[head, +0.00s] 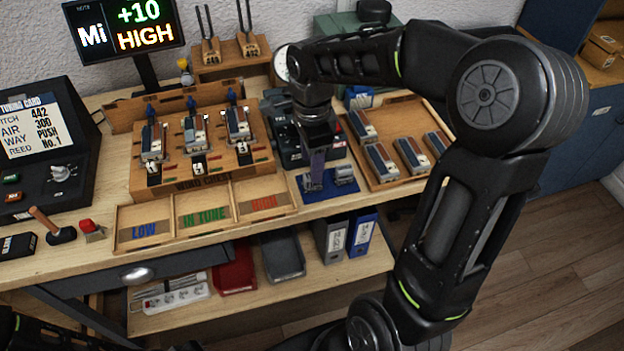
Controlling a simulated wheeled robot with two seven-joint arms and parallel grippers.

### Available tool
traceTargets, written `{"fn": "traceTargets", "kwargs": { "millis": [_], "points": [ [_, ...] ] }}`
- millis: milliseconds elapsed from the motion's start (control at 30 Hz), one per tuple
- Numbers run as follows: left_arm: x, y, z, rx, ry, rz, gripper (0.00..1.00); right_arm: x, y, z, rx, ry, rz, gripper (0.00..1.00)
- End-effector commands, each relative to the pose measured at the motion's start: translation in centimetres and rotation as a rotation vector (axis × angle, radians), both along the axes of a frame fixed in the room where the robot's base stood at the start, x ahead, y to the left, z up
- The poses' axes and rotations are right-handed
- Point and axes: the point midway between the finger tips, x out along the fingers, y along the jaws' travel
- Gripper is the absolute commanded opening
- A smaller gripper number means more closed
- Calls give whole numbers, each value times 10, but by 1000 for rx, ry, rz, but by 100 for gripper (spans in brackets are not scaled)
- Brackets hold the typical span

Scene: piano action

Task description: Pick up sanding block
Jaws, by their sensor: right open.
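A blue mat (318,191) lies near the front of the bench, right of the label trays. A small grey block (345,174) sits on its right part; it looks like the sanding block, but it is too small to tell for sure. My right gripper (315,180) reaches down over the mat, just left of this block. It is open, with its fingers pointing down close to the mat. The gripper hides part of the mat, and I cannot tell if it touches anything. My left gripper is not in view.
The wooden rack (190,178) with reed units stands left of my right gripper, above trays marked LOW and IN TUNE (204,219). A dark box (283,140) stands close behind it. A wooden tray (395,110) with several reed units is at right.

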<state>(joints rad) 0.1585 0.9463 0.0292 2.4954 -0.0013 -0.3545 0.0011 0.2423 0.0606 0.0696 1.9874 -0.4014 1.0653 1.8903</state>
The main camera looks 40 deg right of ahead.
Motion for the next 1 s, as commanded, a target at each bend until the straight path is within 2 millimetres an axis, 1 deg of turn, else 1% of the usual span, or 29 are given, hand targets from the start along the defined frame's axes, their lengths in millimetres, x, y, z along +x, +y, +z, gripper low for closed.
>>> {"fn": "traceTargets", "kwargs": {
  "millis": [200, 300, 400, 1000],
  "points": [
    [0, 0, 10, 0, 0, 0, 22, -2, 0, -27, 2, 8, 1, 49],
    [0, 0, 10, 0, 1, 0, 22, -1, 0, -41, 1, 5, 0, 49],
    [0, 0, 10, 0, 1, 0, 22, -1, 0, -49, 1, 3, 0, 49],
    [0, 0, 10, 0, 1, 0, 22, -1, 0, -49, 0, 1, 0, 49]
  ]
}}
